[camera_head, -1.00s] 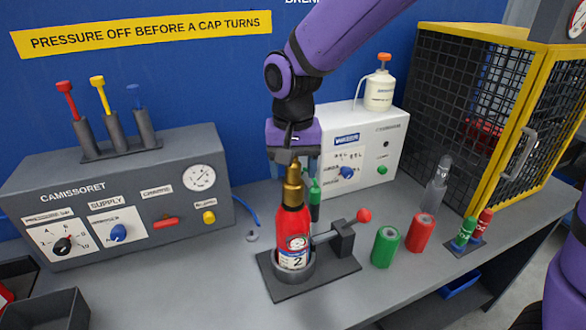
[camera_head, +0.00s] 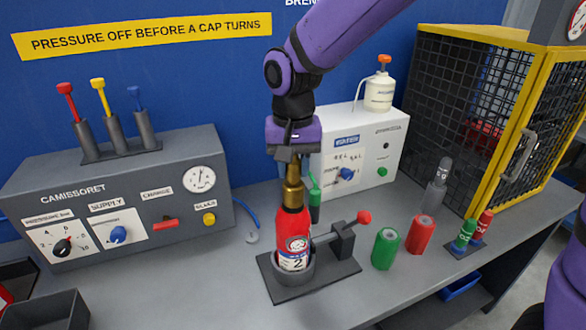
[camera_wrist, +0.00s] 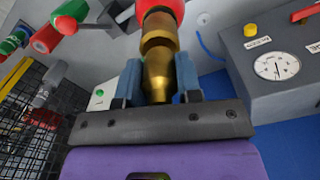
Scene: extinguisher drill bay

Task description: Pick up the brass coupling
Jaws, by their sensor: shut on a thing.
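The brass coupling (camera_head: 292,188) sits upright on top of a red extinguisher (camera_head: 291,223) marked 2. It also fills the middle of the wrist view (camera_wrist: 158,72). My gripper (camera_head: 293,166) is above it, pointing down, with its blue fingers (camera_wrist: 158,82) on both sides of the brass, shut on it. The red top of the extinguisher shows just beyond the brass in the wrist view, and the two appear to touch. The extinguisher's base is in a round holder on a dark clamp stand (camera_head: 335,279).
A red-knobbed clamp handle (camera_head: 363,217) is right of the extinguisher. Green (camera_head: 386,248) and red (camera_head: 420,233) cylinders stand farther right. A grey control panel (camera_head: 115,190) is at left, a white box (camera_head: 392,150) behind, and a yellow-framed cage (camera_head: 530,150) at right.

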